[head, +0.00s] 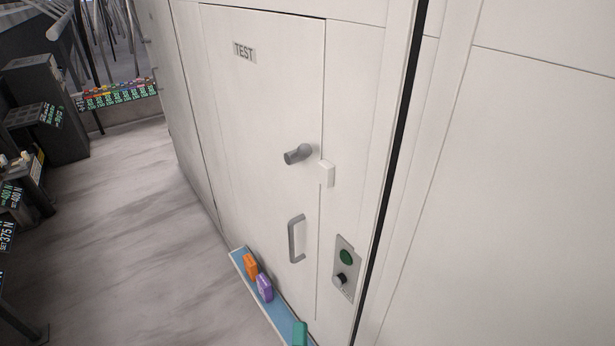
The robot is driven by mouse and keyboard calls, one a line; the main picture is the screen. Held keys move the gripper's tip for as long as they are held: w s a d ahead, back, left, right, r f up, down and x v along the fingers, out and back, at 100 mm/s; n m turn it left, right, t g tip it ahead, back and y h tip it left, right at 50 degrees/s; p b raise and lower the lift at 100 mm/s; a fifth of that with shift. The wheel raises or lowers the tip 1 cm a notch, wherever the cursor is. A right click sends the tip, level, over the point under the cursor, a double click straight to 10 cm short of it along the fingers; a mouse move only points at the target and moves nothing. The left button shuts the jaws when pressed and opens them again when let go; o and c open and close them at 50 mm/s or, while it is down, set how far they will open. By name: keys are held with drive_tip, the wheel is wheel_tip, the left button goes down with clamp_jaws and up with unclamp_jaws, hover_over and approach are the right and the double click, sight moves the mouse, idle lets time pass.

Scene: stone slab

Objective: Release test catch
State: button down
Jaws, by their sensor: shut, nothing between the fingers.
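A white door panel (262,120) marked with a TEST label (244,51) fills the middle of the head view, flush with the white wall. A grey knob-like catch (298,154) sticks out near its right edge. A small white block (327,173) sits just right of the catch at the door's seam. A grey bar handle (296,239) is fixed upright below the catch. The door looks closed. My gripper is not in this view, so its place relative to the catch cannot be seen.
A small plate with a green button (346,257) and a black knob (341,279) is right of the handle. A blue shelf (263,303) below holds orange, purple and green blocks. Dark racks (52,100) with labelled items stand left. The marbled floor (130,230) between is clear.

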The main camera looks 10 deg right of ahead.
drive_tip(key=s+a+f+n+g+y, duration=0.2)
drive_tip(key=s+f+n+g, duration=0.2)
drive_tip(key=s+f+n, duration=0.3)
drive_tip(key=s+a+f+n+g+y, duration=0.2)
drive_tip(key=s+f+n, duration=0.5)
drive_tip(key=s, duration=0.5)
drive_tip(key=n+g, duration=0.1)
drive_tip(key=n, duration=0.1)
drive_tip(key=shift+s+a+f+n+g, duration=0.2)
drive_tip(key=shift+s+n+g, duration=0.1)
drive_tip(key=shift+g, duration=0.1)
drive_tip(key=shift+w, duration=0.1)
